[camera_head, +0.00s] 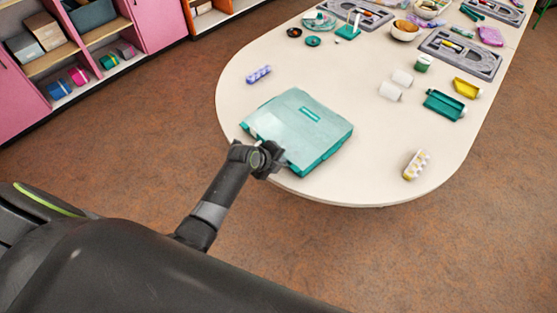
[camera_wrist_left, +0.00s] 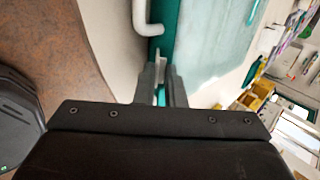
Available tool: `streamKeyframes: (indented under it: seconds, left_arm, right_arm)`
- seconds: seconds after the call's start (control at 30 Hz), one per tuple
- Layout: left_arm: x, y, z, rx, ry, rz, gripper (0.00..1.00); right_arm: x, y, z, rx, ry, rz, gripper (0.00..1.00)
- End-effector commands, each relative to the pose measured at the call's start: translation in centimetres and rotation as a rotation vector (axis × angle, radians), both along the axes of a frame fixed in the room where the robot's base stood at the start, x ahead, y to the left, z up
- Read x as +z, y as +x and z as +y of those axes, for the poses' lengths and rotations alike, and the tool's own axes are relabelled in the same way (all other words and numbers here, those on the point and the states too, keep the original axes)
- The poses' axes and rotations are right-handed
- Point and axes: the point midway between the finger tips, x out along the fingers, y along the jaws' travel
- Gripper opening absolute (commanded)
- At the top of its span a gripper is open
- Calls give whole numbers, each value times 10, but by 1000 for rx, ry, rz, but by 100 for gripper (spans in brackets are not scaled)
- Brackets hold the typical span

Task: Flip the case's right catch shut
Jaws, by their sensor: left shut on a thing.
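The teal case (camera_head: 300,117) lies flat on the near part of the table with its lid down. Its lid also shows in the left wrist view (camera_wrist_left: 205,35). My left gripper (camera_head: 268,163) is at the case's near edge, right of the white handle (camera_wrist_left: 148,22). In the left wrist view, my left gripper (camera_wrist_left: 160,80) has its fingers close together around a small pale piece, the right catch (camera_wrist_left: 159,68), against the case's teal front wall. The fingers hide much of the catch, so I cannot tell its exact angle. My right gripper is out of view.
The table (camera_head: 370,160) is clear just right of the case. A purple patterned piece (camera_head: 258,74) lies behind it. A white and yellow piece (camera_head: 416,165), white rolls (camera_head: 391,91) and a green tray (camera_head: 444,104) lie farther right.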

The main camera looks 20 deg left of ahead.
Motion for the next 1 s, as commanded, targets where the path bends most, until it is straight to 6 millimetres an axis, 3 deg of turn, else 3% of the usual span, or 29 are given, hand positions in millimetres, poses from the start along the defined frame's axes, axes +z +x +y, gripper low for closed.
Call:
streamKeyframes:
  seconds: [0.07, 0.37, 0.4, 0.53, 1.0]
  left_arm:
    - [5, 2, -1, -1, 14, 31, 0]
    - [2, 1, -1, 1, 21, 45, 0]
    - [2, 1, -1, 1, 21, 44, 15]
    - [2, 1, -1, 1, 21, 44, 32]
    - [10, -4, 2, 1, 20, 42, 32]
  right_arm:
    - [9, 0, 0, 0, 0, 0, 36]
    - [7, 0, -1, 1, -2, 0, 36]
    - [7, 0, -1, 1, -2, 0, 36]
    - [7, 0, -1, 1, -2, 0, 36]
    - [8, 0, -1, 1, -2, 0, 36]
